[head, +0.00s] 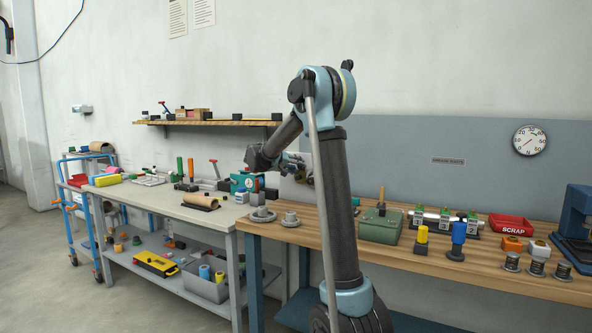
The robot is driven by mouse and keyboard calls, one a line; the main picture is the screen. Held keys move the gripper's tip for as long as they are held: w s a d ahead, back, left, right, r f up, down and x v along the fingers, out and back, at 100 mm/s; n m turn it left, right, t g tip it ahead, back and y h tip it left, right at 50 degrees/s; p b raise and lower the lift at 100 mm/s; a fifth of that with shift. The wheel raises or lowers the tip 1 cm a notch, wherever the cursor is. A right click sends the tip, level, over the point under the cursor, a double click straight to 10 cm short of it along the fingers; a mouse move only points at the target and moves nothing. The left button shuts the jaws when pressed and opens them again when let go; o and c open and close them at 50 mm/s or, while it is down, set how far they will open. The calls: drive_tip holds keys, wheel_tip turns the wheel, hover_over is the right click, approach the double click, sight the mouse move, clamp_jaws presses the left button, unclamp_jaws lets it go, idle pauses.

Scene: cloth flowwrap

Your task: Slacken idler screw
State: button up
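No idler screw can be made out at this size. A small teal machine (243,182) with a dark round part on its face stands at the right end of the grey workbench (160,205). My arm rises in front of the benches and its forearm bends down to the left, ending above and just right of the teal machine. I cannot tell whether anything is held or touched.
The wooden bench (480,275) at right bears a green case (380,226), a red scrap bin (510,225), a row of green-topped fixtures and several small parts. A wall shelf (207,123) hangs behind the grey bench. A blue cart (85,215) stands at left. Open floor lies front left.

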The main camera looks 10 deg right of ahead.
drive_tip(key=v, duration=1.2)
drive_tip(key=s+d+f+g+y, duration=0.1)
drive_tip(key=s+d+f+g, duration=0.15)
drive_tip(key=s+d, duration=0.4)
drive_tip(key=s+d+f+g+y, duration=0.1)
drive_tip(key=s+d+f+y, duration=0.2)
drive_tip(key=s, duration=0.6)
drive_tip(key=s+d+f+g, duration=0.1)
drive_tip(key=s+d+f, duration=0.4)
drive_tip(key=s, duration=0.3)
drive_tip(key=s+a+f+n+g+y, duration=0.1)
drive_tip(key=s+a+f+y, duration=0.1)
drive_tip(key=s+f, duration=0.7)
drive_tip(key=s+a+f+g+y, duration=0.1)
drive_tip(key=s+f+y, duration=0.4)
drive_tip(key=s+f, duration=0.5)
drive_tip(key=s+a, duration=0.1)
drive_tip(key=s, duration=0.6)
drive_tip(key=shift+f+n, duration=0.3)
drive_tip(key=shift+n, duration=0.1)
drive_tip(key=shift+a+g, duration=0.1)
drive_tip(key=shift+g, duration=0.15)
